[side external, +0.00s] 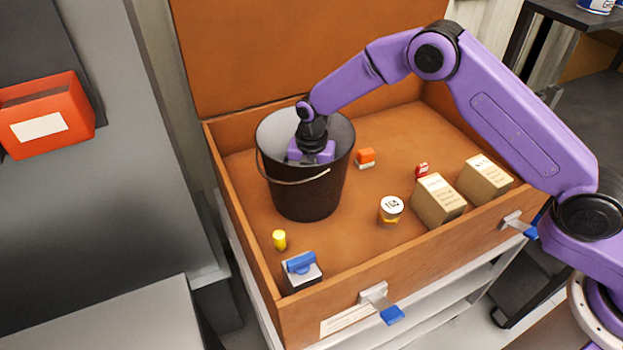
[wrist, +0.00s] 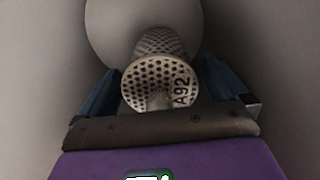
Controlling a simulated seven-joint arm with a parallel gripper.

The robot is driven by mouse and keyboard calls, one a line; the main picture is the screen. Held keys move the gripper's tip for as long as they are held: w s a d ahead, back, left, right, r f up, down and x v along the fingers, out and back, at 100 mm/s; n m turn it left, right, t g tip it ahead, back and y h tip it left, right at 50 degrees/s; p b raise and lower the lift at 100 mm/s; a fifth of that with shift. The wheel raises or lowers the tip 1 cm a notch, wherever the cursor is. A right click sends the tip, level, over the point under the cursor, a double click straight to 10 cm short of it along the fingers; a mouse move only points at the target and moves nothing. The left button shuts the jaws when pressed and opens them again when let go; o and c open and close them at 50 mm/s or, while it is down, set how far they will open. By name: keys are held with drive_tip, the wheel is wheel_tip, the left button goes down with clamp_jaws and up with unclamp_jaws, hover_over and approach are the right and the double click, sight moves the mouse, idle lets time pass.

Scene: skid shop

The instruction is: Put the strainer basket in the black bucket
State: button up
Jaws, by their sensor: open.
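The black bucket (side external: 305,195) stands upright in the left part of the brown open case, its wire handle hanging across the front. My gripper (side external: 312,155) reaches down into the bucket's mouth, and its fingertips are hidden there in the side view. In the wrist view the strainer basket (wrist: 160,82), a pale perforated cylinder marked A92, lies between the two open fingers of my gripper (wrist: 160,90). The basket appears to be inside the bucket, near the grey round bottom. I cannot tell whether the fingers touch it. The basket is hidden in the side view.
The case (side external: 350,265) has low walls around the bucket. An orange-and-white block (side external: 365,158), a small red item (side external: 422,170), a white-lidded jar (side external: 391,210), two cardboard boxes, a yellow cylinder (side external: 279,240) and a blue-and-white item (side external: 301,270) lie inside it.

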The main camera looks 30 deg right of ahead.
wheel_tip(320, 180, up, 12)
drive_tip(key=shift+r, duration=0.15)
idle(0.4)
drive_tip(key=shift+r, duration=0.1)
idle(0.3)
